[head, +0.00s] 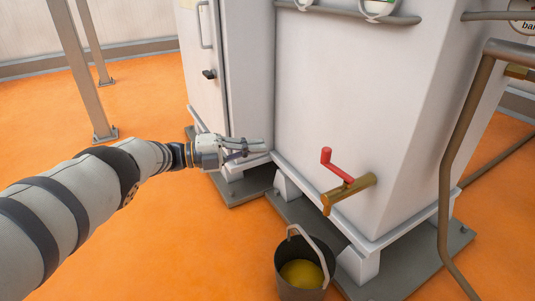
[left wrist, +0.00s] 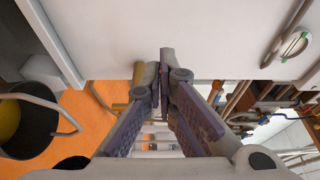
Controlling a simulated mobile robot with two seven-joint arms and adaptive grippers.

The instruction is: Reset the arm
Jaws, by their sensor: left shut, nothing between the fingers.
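My left arm comes in from the left in the head view. Its left gripper (head: 257,147) is in front of the white machine cabinet (head: 350,95), near its lower left part. The gripper is shut and holds nothing. In the left wrist view the fingertips of the left gripper (left wrist: 157,65) meet in front of a white panel; I cannot tell whether they touch it. My right gripper is in neither view.
A brass tap with a red handle (head: 326,158) sticks out of the cabinet. A grey bucket (head: 303,288) with yellow liquid (head: 302,273) stands below it. A bent pipe (head: 452,150) runs down at the right. Orange floor (head: 160,220) is clear around my arm.

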